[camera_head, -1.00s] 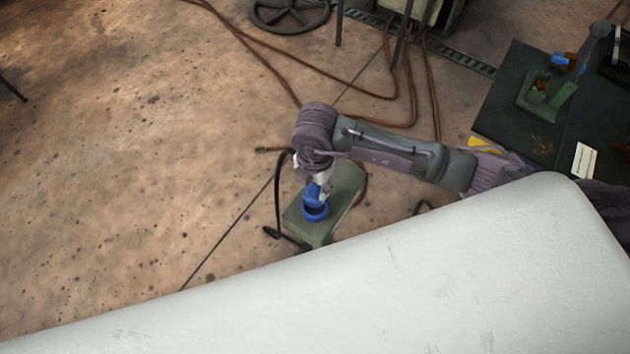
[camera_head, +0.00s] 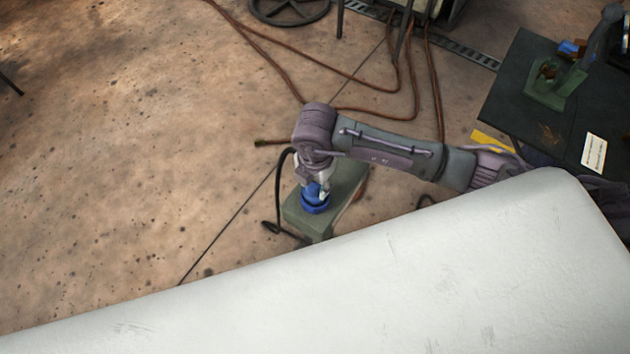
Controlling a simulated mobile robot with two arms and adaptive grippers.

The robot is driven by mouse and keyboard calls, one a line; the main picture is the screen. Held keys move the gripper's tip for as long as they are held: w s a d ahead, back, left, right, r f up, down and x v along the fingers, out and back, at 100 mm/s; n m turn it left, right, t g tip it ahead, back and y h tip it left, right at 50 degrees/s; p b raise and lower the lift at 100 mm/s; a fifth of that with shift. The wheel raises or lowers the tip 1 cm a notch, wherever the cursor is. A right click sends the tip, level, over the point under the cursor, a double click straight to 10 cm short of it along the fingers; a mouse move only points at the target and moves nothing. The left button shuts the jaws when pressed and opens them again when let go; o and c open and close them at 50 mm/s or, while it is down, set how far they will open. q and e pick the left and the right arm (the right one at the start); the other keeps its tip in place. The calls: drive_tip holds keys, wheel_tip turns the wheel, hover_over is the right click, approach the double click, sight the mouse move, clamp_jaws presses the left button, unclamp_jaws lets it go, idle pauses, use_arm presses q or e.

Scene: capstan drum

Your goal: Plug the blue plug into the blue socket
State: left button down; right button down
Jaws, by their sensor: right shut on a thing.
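My right gripper (camera_head: 318,188) points down over a green box (camera_head: 343,192) on the floor. It is shut on the blue plug (camera_head: 312,190), which is partly hidden by the fingers. The blue socket (camera_head: 316,207) is a round blue ring at the near left end of the green box. The plug is at the socket's opening. I cannot tell how deep it sits. A black cable (camera_head: 277,195) curves down along the left of the box. My left gripper is not in view.
A large white surface (camera_head: 380,290) fills the foreground and lies close to the box. A dark table (camera_head: 560,125) with a green device (camera_head: 552,90) stands at the right. Reddish hoses (camera_head: 330,78) lie behind on the floor. The brown floor at left is clear.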

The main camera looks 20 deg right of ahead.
drive_tip(key=c, duration=0.5)
unclamp_jaws()
drive_tip(key=shift+c, duration=0.2)
wheel_tip(320, 180, up, 12)
drive_tip(key=shift+r, duration=0.1)
